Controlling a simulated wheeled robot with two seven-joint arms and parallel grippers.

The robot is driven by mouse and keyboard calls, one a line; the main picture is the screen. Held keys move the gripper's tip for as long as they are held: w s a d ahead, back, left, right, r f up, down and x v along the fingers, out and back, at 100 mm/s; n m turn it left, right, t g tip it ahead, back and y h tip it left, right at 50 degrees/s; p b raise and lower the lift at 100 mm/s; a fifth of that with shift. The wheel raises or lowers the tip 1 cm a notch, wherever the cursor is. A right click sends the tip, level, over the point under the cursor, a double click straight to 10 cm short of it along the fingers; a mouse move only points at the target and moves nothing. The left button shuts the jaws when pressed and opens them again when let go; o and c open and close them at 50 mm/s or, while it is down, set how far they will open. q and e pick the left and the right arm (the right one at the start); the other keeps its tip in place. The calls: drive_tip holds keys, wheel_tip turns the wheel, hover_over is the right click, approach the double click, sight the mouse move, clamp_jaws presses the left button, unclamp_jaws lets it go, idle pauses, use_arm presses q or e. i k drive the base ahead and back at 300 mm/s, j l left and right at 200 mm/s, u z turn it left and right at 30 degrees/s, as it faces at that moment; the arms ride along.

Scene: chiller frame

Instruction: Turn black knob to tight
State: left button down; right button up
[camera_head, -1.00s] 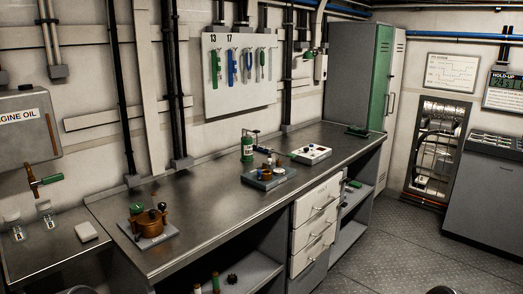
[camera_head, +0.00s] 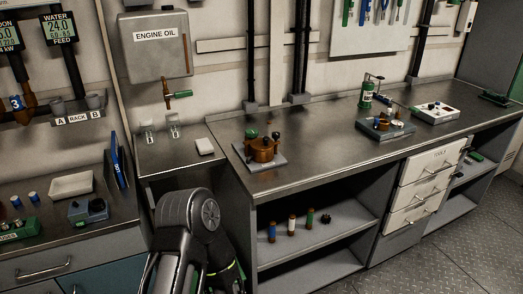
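A brass-coloured pot-like device (camera_head: 262,150) stands on a light plate on the metal workbench. It has a green knob (camera_head: 251,134) at its upper left and a black knob (camera_head: 275,135) at its upper right. Another small black knob-like part (camera_head: 326,218) lies on the shelf under the bench. I cannot tell which one the task means, or how tight either is. A grey and black link of my own arm shows at the bottom, below and left of the brass device. Neither of my grippers is in view.
Several small bottles (camera_head: 292,225) stand on the shelf. A green canister (camera_head: 366,94), a grey fixture (camera_head: 386,127) and a white box (camera_head: 434,112) are farther right on the bench. An engine oil tank (camera_head: 155,45) hangs on the wall. The bench front around the brass device is clear.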

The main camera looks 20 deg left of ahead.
sight(276, 136)
drive_tip(key=i+l, duration=0.45)
drive_tip(key=i, duration=0.2)
drive_tip(key=i+l, duration=0.45)
drive_tip(key=i, duration=0.2)
drive_tip(key=u, duration=1.2)
